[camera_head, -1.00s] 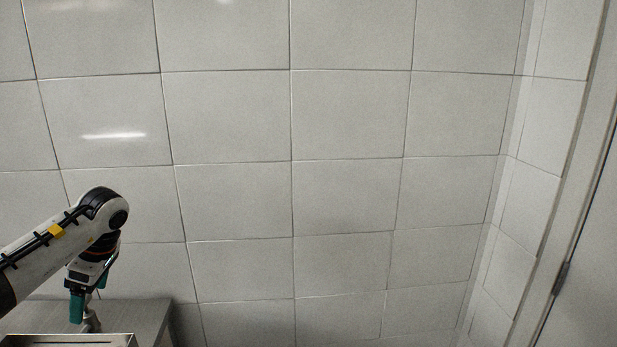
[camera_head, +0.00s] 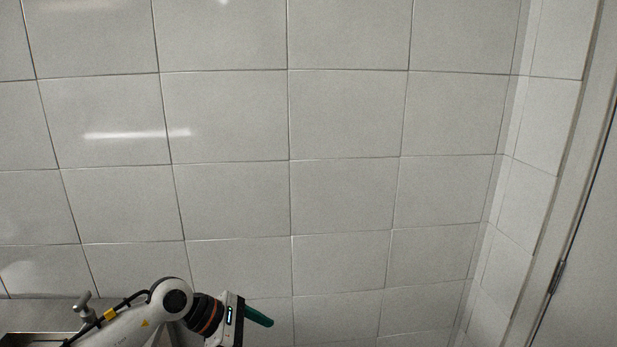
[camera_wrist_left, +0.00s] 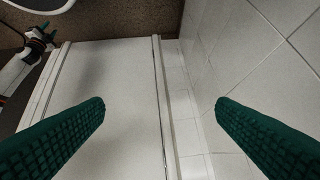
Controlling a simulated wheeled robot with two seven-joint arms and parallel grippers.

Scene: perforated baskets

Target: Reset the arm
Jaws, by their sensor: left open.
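My left arm comes in at the bottom left of the head view, bent low in front of the tiled wall. Its gripper (camera_head: 258,316) points to the right, and one green finger shows clearly there. In the left wrist view the two green fingers of the left gripper (camera_wrist_left: 160,108) stand wide apart with nothing between them. The gripper is open and empty. My right gripper is not in the head view; a white arm with a green-tipped end shows at the upper left of the wrist view, probably my right one, too small to read.
A tiled wall (camera_head: 345,120) fills most of the head view. A door (camera_head: 590,240) with a hinge stands at the right. A metal counter with a sink edge (camera_head: 30,338) and a tap (camera_head: 84,305) is at the lower left. The air right of my gripper is clear.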

